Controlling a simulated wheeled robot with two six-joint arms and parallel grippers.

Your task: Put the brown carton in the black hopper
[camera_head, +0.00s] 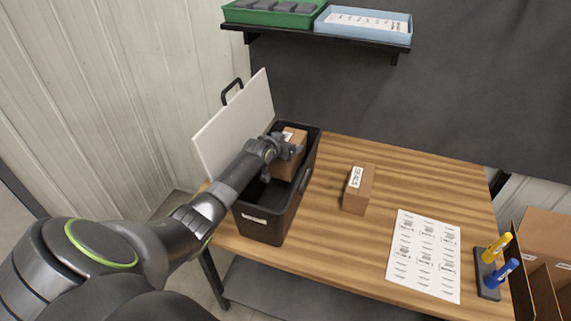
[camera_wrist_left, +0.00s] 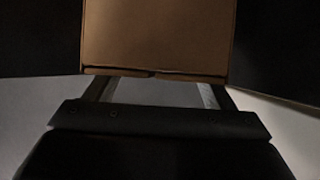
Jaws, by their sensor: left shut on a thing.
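The black hopper (camera_head: 262,222) stands open at the left end of the table, with its pale lid (camera_head: 232,122) raised on the left side. A brown carton (camera_head: 285,171) is in the far part of the hopper's mouth, its lower part within the walls. My left gripper (camera_head: 284,148) is shut on this carton, reaching in over the hopper. In the left wrist view the carton (camera_wrist_left: 158,38) fills the space beyond the fingers. Whether it touches the hopper's floor is hidden. A second brown carton (camera_head: 361,187) with a white label stands on the table. My right gripper is not in view.
A printed sheet (camera_head: 424,254) lies on the wooden table (camera_head: 335,245). A stand with yellow and blue markers (camera_head: 492,268) is at the right. Cardboard boxes (camera_head: 546,238) are beyond. A wall shelf (camera_head: 330,37) holds green and blue trays.

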